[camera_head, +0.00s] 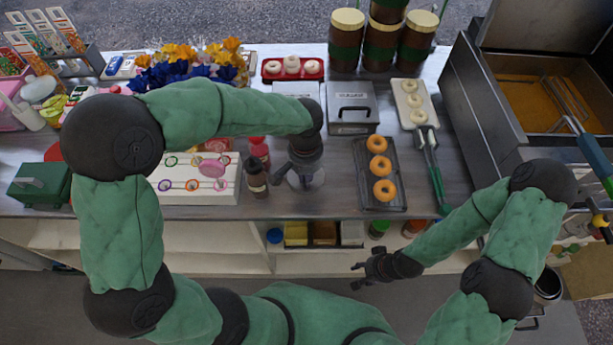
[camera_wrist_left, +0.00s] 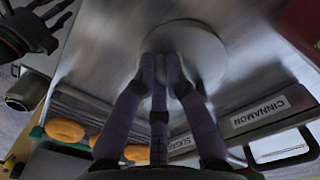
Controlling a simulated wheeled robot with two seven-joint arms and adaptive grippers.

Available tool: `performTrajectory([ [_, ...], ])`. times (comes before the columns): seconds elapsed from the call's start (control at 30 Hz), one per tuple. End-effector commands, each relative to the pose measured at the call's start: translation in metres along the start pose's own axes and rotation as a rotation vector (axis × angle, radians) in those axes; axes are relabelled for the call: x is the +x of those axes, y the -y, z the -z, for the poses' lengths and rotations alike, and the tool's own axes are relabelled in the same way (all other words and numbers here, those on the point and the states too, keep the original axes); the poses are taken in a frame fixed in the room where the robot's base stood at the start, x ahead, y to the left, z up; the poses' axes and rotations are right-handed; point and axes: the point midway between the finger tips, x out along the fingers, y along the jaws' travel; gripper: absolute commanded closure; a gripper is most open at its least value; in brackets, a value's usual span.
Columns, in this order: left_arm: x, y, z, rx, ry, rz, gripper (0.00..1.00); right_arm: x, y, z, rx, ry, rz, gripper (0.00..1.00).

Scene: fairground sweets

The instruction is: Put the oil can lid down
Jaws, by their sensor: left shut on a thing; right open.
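The oil can lid is a round, shiny grey disc (camera_wrist_left: 205,45) that shows in the left wrist view beyond the fingers. In the head view its rim (camera_head: 318,180) shows on both sides of my left gripper (camera_head: 303,176). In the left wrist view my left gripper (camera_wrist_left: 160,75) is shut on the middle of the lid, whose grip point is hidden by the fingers. The lid is at the steel counter; I cannot tell if it touches it. My right gripper (camera_head: 371,268) is open and empty in front of the counter, below its edge.
A dark tray (camera_head: 398,158) of orange doughnuts and a grey metal box (camera_head: 352,108) stand right of the lid. Sauce bottles (camera_head: 257,177) and a white board (camera_head: 228,188) with coloured rings stand left. The steel counter (camera_head: 345,190) has a bare strip between lid and tray.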

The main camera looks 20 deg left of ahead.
Motion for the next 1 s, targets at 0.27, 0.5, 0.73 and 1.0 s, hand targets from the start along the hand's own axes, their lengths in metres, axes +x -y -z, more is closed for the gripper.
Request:
performTrajectory([
  [0.27, 0.003, 0.000, 0.000, 0.000, 0.000, 0.000, 0.63, 0.001, -0.001, 0.000, 0.000, 0.000, 0.000, 0.57],
  [0.5, 0.003, 0.000, 0.000, 0.000, 0.000, 0.000, 0.63, 0.001, -0.001, 0.000, 0.000, 0.000, 0.000, 0.57],
  [0.73, -0.015, 0.000, 0.001, -0.001, -0.003, -0.001, 0.63, -0.006, 0.002, 0.000, 0.000, 0.000, 0.000, 0.57],
  [1.0, -0.070, -0.001, 0.001, 0.000, -0.004, -0.001, 0.63, -0.024, 0.009, -0.001, 0.000, 0.000, 0.000, 0.57],
])
